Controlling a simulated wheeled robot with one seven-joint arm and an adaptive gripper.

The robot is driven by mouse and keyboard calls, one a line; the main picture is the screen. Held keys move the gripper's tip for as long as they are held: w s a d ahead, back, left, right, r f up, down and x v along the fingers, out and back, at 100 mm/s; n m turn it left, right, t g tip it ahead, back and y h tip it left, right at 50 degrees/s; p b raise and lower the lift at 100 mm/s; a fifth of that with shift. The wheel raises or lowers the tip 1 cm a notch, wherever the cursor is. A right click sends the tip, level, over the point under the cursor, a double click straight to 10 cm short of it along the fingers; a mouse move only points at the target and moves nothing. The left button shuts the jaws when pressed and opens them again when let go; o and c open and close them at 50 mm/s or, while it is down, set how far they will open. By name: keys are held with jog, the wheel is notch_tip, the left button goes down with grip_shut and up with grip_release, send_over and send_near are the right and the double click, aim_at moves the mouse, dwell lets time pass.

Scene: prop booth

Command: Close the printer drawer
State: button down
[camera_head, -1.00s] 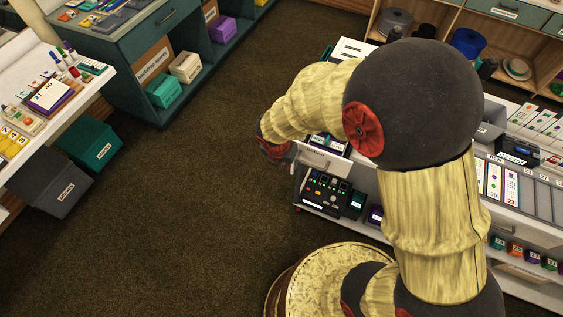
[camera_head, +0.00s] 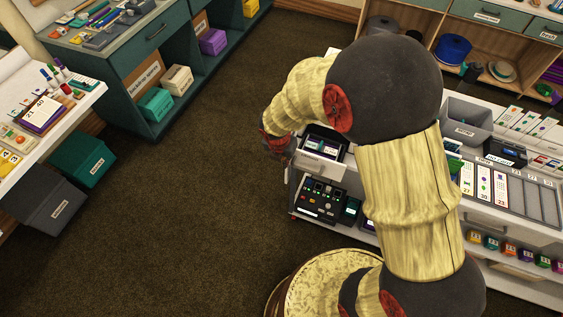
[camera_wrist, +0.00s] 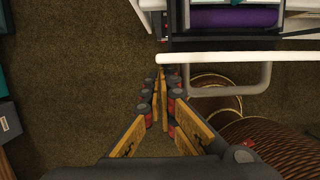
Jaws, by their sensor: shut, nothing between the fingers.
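The printer drawer (camera_head: 319,166) is white and stands out from the left end of the white counter unit in the head view. Dark printer parts show inside it. In the wrist view its white front edge (camera_wrist: 245,57) crosses the upper right, with a pale bar handle (camera_wrist: 232,92) on the near side and a purple roll (camera_wrist: 234,17) inside. My gripper (camera_wrist: 160,74) is shut and empty, its tips by the left end of the drawer front. I cannot tell whether they touch it. In the head view my gripper (camera_head: 285,158) is left of the drawer, partly hidden by my wrist.
Below the drawer, a shelf holds a dark device with buttons (camera_head: 321,199). A grey bin (camera_head: 467,120) and a card tray (camera_head: 512,190) sit on the counter to the right. Open brown carpet (camera_head: 190,200) lies to the left.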

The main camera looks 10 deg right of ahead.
jog(key=shift+w+d+r+p, duration=0.1)
jog(key=shift+w+d+p, duration=1.2)
jog(key=shift+w, duration=0.4)
jog(key=shift+w+d+f+p, duration=0.1)
jog(key=shift+w+d+p, duration=1.2)
jog(key=shift+w, duration=0.45)
jog(key=shift+w+d+r+p, duration=0.1)
jog(key=shift+w+d+p, duration=0.95)
jog(key=shift+w+p, duration=0.55)
jog(key=shift+w, duration=0.1)
jog(key=shift+a, duration=0.1)
